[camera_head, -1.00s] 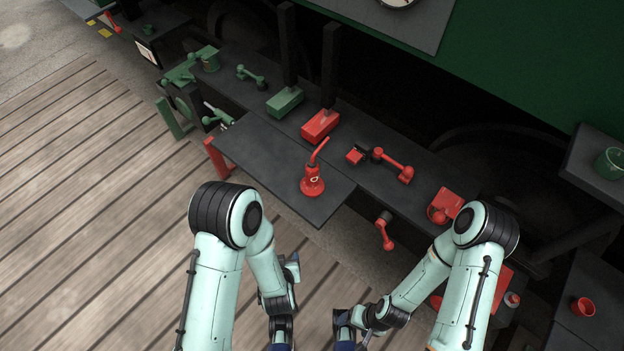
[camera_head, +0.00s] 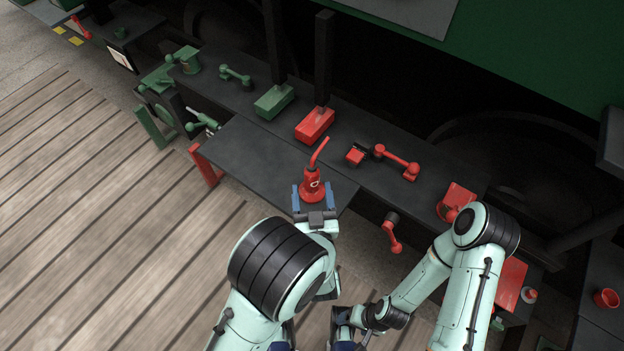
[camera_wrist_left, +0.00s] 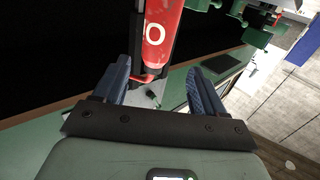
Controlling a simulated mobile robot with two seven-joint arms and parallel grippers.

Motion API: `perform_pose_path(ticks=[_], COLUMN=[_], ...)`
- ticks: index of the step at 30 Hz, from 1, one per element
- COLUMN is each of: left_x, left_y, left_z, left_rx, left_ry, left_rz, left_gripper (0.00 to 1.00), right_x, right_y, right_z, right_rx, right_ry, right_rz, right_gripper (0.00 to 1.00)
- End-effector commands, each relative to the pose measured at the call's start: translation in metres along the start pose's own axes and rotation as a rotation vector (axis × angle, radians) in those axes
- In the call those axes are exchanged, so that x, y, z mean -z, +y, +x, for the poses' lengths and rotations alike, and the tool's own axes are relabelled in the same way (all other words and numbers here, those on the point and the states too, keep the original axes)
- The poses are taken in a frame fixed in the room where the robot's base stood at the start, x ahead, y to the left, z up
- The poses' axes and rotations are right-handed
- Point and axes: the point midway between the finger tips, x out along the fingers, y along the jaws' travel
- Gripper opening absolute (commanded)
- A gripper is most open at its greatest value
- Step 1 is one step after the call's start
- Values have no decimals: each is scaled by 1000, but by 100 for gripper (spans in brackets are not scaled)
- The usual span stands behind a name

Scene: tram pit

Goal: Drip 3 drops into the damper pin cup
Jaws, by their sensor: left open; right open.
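A red oil can (camera_head: 313,188) with a bent spout and a white ring mark stands upright on the dark bench plate (camera_head: 262,165). My left gripper (camera_head: 314,197) is open, with one blue finger on each side of the can's base. In the left wrist view, a red body with a white ring mark (camera_wrist_left: 158,35), seemingly the can, shows between and beyond the open fingers (camera_wrist_left: 160,90). Contact cannot be told. My right gripper (camera_head: 344,344) is low at the bottom edge, mostly cut off, away from the bench. I cannot tell which fitting is the damper pin cup.
Red block (camera_head: 315,124) and green block (camera_head: 274,101) with dark posts stand behind the can. A red lever linkage (camera_head: 397,162) lies to the right, and a red crank (camera_head: 392,232) hangs below it. A red cup (camera_head: 606,298) is far right. Wooden decking is clear at left.

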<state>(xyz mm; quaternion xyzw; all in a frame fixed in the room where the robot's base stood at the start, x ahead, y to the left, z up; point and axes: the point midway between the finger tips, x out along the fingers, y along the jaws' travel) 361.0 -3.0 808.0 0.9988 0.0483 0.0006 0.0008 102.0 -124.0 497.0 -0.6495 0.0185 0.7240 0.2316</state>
Motion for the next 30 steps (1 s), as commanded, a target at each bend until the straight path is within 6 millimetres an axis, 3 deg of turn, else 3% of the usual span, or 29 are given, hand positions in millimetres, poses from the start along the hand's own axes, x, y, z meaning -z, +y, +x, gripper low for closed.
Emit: perform_pose_path(ticks=[8,16,25,26,30], left_x=[1,4,4,4,4], left_y=[2,6,6,6,6], left_z=[23,61,68,68,68], left_rx=[-1,-1,-1,-1,-2], left_ry=[-1,0,-2,-2,-2], left_rz=[1,1,1,1,1], left_gripper=[71,71,71,68,22], right_x=[0,-1,-1,-1,-1], right_y=[0,0,0,0,0], right_z=[0,-1,-1,-1,-1], right_rx=[0,-1,-1,-1,-1], right_ry=[-1,-2,-2,-2,-2], right_rz=[0,0,0,0,0], right_gripper=[75,75,75,75,75])
